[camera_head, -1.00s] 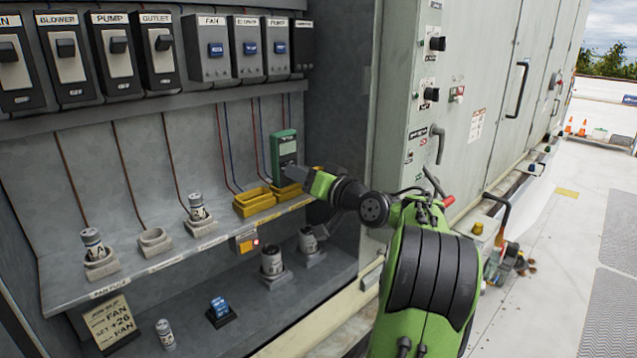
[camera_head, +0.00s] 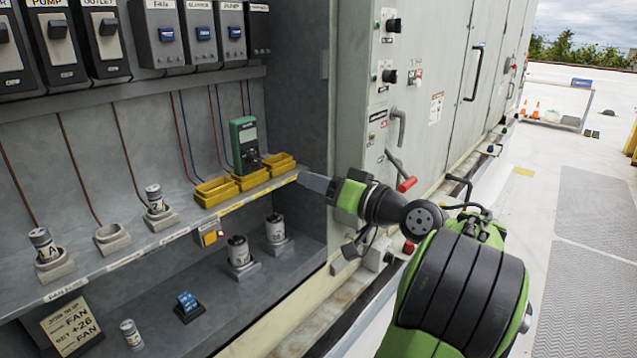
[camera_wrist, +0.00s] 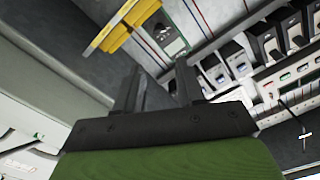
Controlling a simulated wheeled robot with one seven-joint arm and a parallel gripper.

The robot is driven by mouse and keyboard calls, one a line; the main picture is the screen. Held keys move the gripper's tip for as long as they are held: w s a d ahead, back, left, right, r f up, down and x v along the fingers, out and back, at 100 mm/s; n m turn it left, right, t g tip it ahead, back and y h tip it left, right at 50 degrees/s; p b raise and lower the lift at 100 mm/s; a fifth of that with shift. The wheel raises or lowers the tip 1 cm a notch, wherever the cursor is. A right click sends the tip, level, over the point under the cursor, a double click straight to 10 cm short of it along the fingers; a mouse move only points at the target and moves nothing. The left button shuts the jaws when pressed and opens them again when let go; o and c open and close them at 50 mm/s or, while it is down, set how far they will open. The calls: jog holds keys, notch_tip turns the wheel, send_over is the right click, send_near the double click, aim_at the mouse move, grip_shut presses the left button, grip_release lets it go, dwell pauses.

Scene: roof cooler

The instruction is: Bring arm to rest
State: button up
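My green and black arm reaches in from the lower right in the head view. My gripper (camera_head: 312,182) is at the right end of the shelf, just right of the yellow trays. In the wrist view its two dark fingers (camera_wrist: 158,82) stand apart with nothing seen between them, so it is open and empty. A green handheld meter (camera_head: 244,143) stands upright at the back of the shelf, left of my gripper and apart from it. It also shows beyond the fingers in the wrist view (camera_wrist: 168,38).
Yellow trays (camera_head: 215,192) line the shelf edge near my gripper. Labelled canisters (camera_head: 44,243) stand in holders on the shelf and below. A red-ended lever (camera_head: 405,184) and grey cabinet doors (camera_head: 455,70) are close to my arm. The roof floor at right is open.

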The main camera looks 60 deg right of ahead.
dwell(0.3)
jog(key=w+a+f+n+g+y+p, duration=0.1)
jog(key=w+a+f+n+g, duration=0.15)
jog(key=a, duration=0.45)
jog(key=w+a+f+n+g+y+p, duration=0.15)
jog(key=w+a, duration=0.25)
jog(key=a, duration=0.4)
jog(key=w+a+f+n+g+y, duration=0.1)
jog(key=w+a+f+g, duration=0.2)
jog(key=a, duration=0.4)
jog(key=s+a+f+n+g+h+p, duration=0.15)
jog(key=s+a+g, duration=0.25)
jog(key=s+a, duration=0.45)
jog(key=s+a+f+g+p, duration=0.1)
jog(key=s+a+f, duration=0.1)
jog(key=s, duration=0.7)
jog(key=shift+a+n+p, duration=0.35)
jog(key=shift+a+p, duration=0.05)
jog(key=shift+a, duration=0.35)
jog(key=shift+s+f, duration=0.1)
jog(key=shift+s, duration=0.05)
